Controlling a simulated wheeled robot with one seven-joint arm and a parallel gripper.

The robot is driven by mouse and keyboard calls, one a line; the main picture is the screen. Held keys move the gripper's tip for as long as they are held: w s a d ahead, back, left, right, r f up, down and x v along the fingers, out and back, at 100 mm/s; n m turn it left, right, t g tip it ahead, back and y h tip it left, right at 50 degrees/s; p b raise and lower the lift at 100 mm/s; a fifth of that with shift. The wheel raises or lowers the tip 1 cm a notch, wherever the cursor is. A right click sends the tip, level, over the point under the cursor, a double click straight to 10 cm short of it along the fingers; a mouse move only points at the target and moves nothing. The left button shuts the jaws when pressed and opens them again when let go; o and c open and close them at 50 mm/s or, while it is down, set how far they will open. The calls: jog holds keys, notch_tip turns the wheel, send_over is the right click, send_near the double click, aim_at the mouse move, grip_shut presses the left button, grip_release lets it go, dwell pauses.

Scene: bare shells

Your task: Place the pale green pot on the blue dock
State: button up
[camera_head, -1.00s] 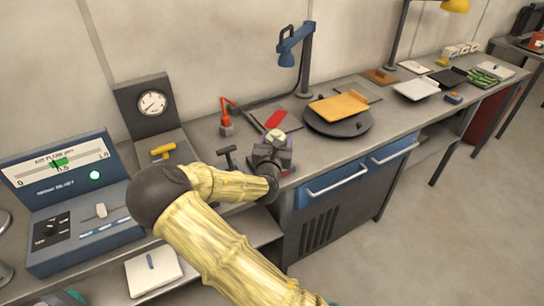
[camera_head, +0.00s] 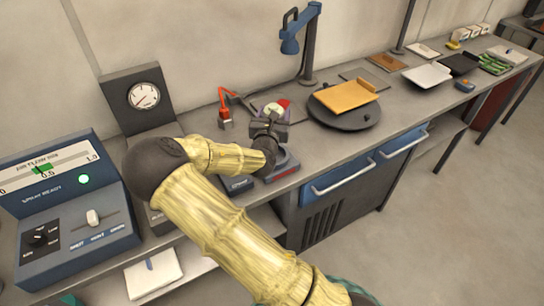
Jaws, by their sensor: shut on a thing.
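The pale green pot (camera_head: 273,108) is small and partly hidden by my dark gripper (camera_head: 268,122). A dark base with a red front (camera_head: 284,171) shows below and right of my gripper. A bluish, lettered block (camera_head: 238,184) shows under my wrist, mostly covered by the arm. I cannot tell for sure which of these is the blue dock. The pot appears above the bench, apart from both.
A round dark turntable (camera_head: 346,116) with an orange board (camera_head: 347,95) stands to the right. A blue lamp (camera_head: 292,42) and a red jointed tool (camera_head: 224,110) stand behind. A gauge stand (camera_head: 143,97) and a blue control console (camera_head: 75,215) are on the left.

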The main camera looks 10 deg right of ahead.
jog(key=shift+s+d+f, duration=0.15)
jog(key=f, duration=0.6)
jog(key=shift+w+p, duration=0.2)
jog(key=shift+p, duration=0.2)
jog(key=shift+f, duration=1.8)
jog(key=shift+f, duration=0.1)
jog(key=o, duration=1.2)
jog(key=shift+a, duration=0.2)
